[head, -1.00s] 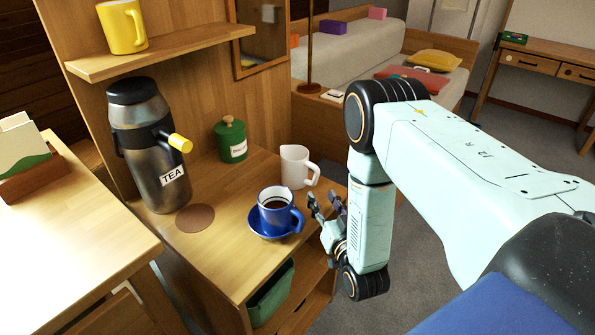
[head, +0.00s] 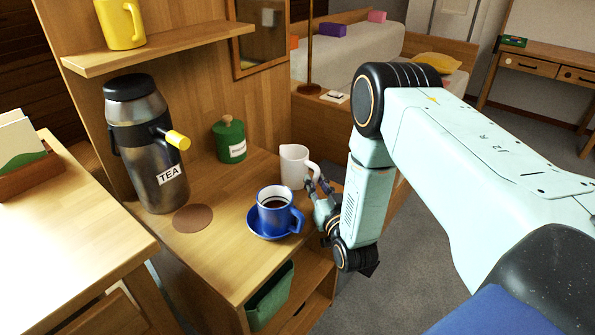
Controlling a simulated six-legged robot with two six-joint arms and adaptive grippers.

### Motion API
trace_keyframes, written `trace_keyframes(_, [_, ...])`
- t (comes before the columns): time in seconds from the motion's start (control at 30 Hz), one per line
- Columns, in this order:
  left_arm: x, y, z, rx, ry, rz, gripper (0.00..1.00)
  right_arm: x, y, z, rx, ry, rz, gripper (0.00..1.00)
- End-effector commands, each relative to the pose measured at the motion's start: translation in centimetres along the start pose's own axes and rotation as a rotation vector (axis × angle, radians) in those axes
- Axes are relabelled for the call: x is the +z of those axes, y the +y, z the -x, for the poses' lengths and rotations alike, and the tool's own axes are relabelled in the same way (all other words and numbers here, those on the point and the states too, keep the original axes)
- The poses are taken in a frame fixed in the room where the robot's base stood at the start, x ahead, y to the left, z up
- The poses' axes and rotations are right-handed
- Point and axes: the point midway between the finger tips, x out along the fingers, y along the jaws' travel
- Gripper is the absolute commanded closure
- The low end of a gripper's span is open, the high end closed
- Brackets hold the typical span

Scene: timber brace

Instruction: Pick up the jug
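The white jug (head: 293,168) stands upright on the wooden cabinet top, its handle on the right side. My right gripper (head: 318,182) is at the cabinet's right edge, just below and right of the jug's handle. Its fingers look spread apart, with nothing seen held between them. I cannot tell whether a fingertip touches the handle. My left gripper is not in view.
A blue cup (head: 275,209) of dark drink on a blue saucer (head: 254,224) stands close in front of the jug. A green lidded jar (head: 230,140), a TEA dispenser (head: 150,145) and a brown round mat (head: 193,218) are further left. A yellow mug (head: 122,24) sits on the shelf.

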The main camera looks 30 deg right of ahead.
Motion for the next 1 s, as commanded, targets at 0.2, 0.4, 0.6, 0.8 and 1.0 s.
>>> trace_keyframes(0.2, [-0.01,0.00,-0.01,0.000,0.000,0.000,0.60,0.04,0.00,0.03,0.000,-0.001,0.000,0.99])
trace_keyframes(0.4, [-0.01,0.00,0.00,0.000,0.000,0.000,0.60,0.03,0.00,0.04,0.000,-0.001,0.000,1.00])
trace_keyframes(0.6, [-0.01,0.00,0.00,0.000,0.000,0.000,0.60,0.02,0.00,0.03,0.000,0.000,0.000,1.00])
trace_keyframes(0.8, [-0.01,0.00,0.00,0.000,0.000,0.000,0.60,-0.10,-0.03,-0.03,-0.001,0.004,0.000,1.00])
trace_keyframes(1.0, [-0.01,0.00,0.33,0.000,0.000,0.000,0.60,-0.72,-0.13,-0.05,0.000,0.004,-0.001,1.00])
